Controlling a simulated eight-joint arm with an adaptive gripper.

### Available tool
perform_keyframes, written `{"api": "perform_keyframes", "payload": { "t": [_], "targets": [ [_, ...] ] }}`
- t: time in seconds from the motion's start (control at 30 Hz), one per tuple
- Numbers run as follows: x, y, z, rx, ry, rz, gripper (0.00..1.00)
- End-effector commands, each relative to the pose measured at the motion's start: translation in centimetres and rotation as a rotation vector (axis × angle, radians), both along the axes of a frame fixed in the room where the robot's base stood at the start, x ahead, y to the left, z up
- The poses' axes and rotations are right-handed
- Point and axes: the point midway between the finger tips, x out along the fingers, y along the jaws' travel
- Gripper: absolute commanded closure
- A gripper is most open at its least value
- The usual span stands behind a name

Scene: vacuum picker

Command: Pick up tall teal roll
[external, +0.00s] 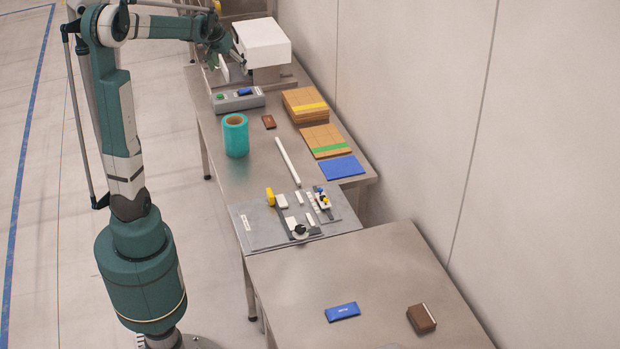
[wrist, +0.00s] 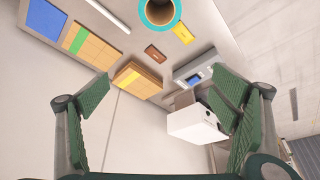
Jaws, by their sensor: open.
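The tall teal roll (external: 236,142) stands upright on the metal table in the external view, with a brown core on top. In the wrist view the roll (wrist: 160,26) is seen from above at the top edge, partly cut off. My gripper (wrist: 162,76) is open and empty, its two green fingers wide apart. In the external view my gripper (external: 238,62) is at the far end of the table beside the white machine, beyond the roll and not touching it. Its fingers are small and partly hidden there.
A white box-shaped machine (external: 261,42) and a grey control box (external: 238,100) stand beyond the roll. A small brown item (external: 269,122), cardboard stacks (external: 305,105) and a white rod (external: 288,162) lie right of it. A yellow item (wrist: 182,33) lies close to the roll.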

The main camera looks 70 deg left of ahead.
Motion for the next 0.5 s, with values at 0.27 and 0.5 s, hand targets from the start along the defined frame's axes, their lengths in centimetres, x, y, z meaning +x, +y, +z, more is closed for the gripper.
{"api": "perform_keyframes", "payload": {
  "t": [0.27,0.5],
  "targets": [
    [0.1,-0.3,-5.3,0.000,0.000,-0.004,0.14],
    [0.1,-0.3,-11.9,0.000,0.000,-0.004,0.14]
  ]
}}
